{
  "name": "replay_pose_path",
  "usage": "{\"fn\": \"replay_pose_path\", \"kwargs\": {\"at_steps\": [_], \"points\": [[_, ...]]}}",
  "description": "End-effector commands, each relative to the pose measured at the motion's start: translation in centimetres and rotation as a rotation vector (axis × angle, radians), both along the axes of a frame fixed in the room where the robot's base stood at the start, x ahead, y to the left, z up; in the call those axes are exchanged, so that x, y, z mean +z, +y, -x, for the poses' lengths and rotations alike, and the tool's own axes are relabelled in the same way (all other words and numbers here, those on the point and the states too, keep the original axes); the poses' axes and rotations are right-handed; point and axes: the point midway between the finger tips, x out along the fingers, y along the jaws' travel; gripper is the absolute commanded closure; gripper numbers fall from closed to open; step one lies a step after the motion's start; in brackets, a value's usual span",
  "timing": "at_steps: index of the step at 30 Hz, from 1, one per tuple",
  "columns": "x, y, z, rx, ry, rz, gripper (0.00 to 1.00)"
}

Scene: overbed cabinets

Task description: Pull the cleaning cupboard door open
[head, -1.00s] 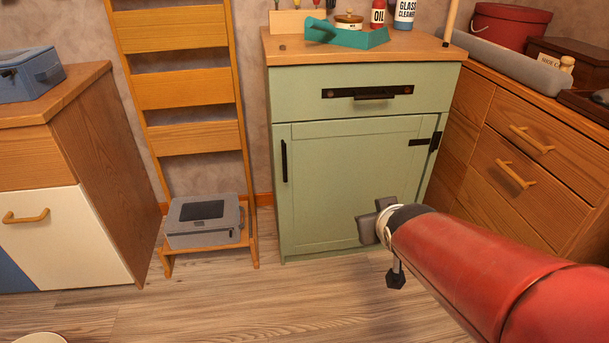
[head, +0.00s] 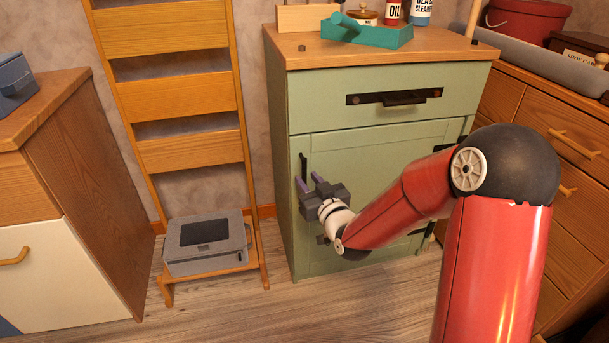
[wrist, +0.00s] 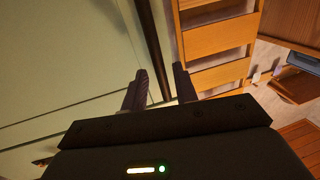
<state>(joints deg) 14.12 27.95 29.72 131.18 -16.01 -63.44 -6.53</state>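The cleaning cupboard is pale green, and its door (head: 375,165) is shut, under a drawer with a black pull. The door's dark upright handle (head: 304,166) is at its left edge, partly hidden by my gripper. My gripper (head: 310,181) is at the handle's lower part, its fingers apart. In the wrist view the dark handle bar (wrist: 154,45) runs down between the two open fingers (wrist: 161,82). I cannot tell whether either finger touches it. The hinge side at the right is mostly behind my red arm.
A wooden ladder shelf (head: 190,95) stands left of the cupboard, with a grey box (head: 205,245) on its low step. A wooden cabinet (head: 90,185) is further left, and wooden drawers (head: 540,120) stand at the right. Floor in front of the cupboard's left side is clear.

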Motion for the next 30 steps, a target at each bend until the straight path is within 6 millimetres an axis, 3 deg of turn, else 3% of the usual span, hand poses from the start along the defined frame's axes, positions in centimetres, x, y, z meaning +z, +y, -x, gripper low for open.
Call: {"fn": "replay_pose_path", "kwargs": {"at_steps": [6,16,23,30], "points": [[0.0,1.2,-2.2,0.000,0.001,0.000,0.71],[0.0,1.4,-2.7,0.000,0.002,0.001,0.71],[0.0,1.4,-2.7,0.000,0.002,0.001,1.00],[0.0,1.4,-2.7,0.000,0.002,0.001,1.00]]}}
